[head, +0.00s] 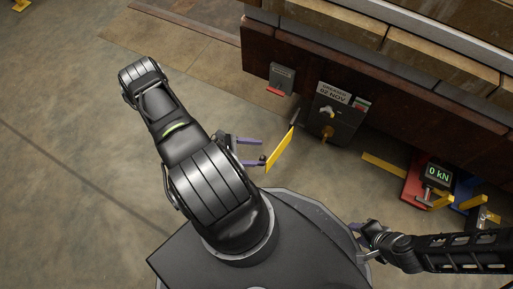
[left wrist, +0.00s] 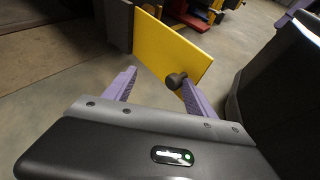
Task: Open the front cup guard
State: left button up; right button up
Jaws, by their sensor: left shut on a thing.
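The yellow cup guard (head: 280,150) is a flat plate standing out from the left side of a dark box (head: 345,120), swung away from the box's front. A brass fitting (head: 327,132) on that front is uncovered. My left gripper (head: 259,151) is at the guard's near end. In the left wrist view the guard (left wrist: 168,50) carries a round black knob (left wrist: 176,81), which lies against the right purple finger. The left finger stands apart from it. My right gripper (head: 366,233) is low at the right, away from the guard; its jaws are too small to read.
A small grey box (head: 282,78) with a red part is on the brown wall (head: 262,45). A yellow bar (head: 384,165) lies right of the dark box. Farther right is a red stand with a "0 kN" display (head: 438,174).

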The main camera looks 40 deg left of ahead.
pick_arm(q)
jog(key=p+v, duration=0.2)
jog(key=v, duration=0.5)
jog(key=shift+s+a, duration=0.15)
jog(key=shift+a, duration=0.05)
jog(key=shift+r, duration=0.15)
jog(key=shift+r, duration=0.1)
